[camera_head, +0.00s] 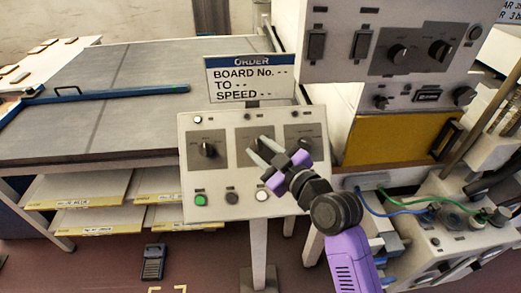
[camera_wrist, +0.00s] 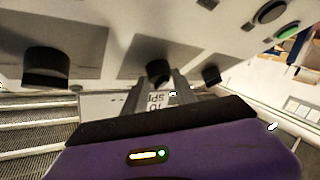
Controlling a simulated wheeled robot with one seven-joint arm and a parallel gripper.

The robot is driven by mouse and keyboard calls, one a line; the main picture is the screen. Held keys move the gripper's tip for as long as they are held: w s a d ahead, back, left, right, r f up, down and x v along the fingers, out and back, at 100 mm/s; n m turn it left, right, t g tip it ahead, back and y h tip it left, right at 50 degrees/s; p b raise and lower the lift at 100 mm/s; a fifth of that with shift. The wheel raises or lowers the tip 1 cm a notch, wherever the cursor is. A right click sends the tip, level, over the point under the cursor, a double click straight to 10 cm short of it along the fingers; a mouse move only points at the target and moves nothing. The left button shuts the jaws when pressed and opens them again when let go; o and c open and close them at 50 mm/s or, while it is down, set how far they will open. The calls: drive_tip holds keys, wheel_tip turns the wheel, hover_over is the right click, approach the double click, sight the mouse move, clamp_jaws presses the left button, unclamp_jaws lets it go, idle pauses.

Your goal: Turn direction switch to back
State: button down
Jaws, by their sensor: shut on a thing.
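A grey control panel (camera_head: 222,180) on a post carries a row of three black rotary knobs. The left knob (camera_head: 207,149) and the right knob (camera_head: 305,144) show in the head view; the middle knob is hidden there behind my fingers. In the wrist view the middle knob (camera_wrist: 158,71) sits between the fingertips of my gripper (camera_wrist: 158,83). My gripper (camera_head: 257,148) reaches the panel from the lower right and is shut on the middle knob. The labels are too small to read, so I cannot tell which knob is the direction switch or its setting.
A green button (camera_head: 201,199), a dark button (camera_head: 232,197) and a white button (camera_head: 262,194) line the panel's lower edge. An order sign (camera_head: 250,80) stands above the panel. A cabinet with knobs (camera_head: 390,40) is at upper right; a conveyor bed (camera_head: 110,130) lies left.

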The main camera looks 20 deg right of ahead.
drive_tip(key=n, duration=0.1)
drive_tip(key=n+g+y+b, duration=0.2)
drive_tip(key=n, duration=0.1)
drive_tip(key=shift+w+d+r, duration=0.15)
drive_tip(key=shift+d, duration=0.15)
drive_tip(key=n+g, duration=0.1)
drive_tip(key=n, duration=0.1)
drive_tip(key=n+g+y, duration=0.1)
drive_tip(key=n+g, duration=0.1)
drive_tip(key=shift+w+r+n+y, duration=0.1)
drive_tip(key=shift+r+n+y, duration=0.1)
drive_tip(key=shift+n+y, duration=0.1)
drive_tip(key=c, duration=1)
unclamp_jaws()
drive_tip(key=shift+f, duration=0.1)
drive_tip(key=shift+g, duration=0.3)
drive_tip(key=shift+d, duration=0.1)
drive_tip(key=b+v, duration=0.1)
drive_tip(key=v, duration=0.6)
drive_tip(key=shift+s+d+b, duration=0.15)
drive_tip(key=shift+s+b, duration=0.15)
drive_tip(key=shift+s, duration=0.05)
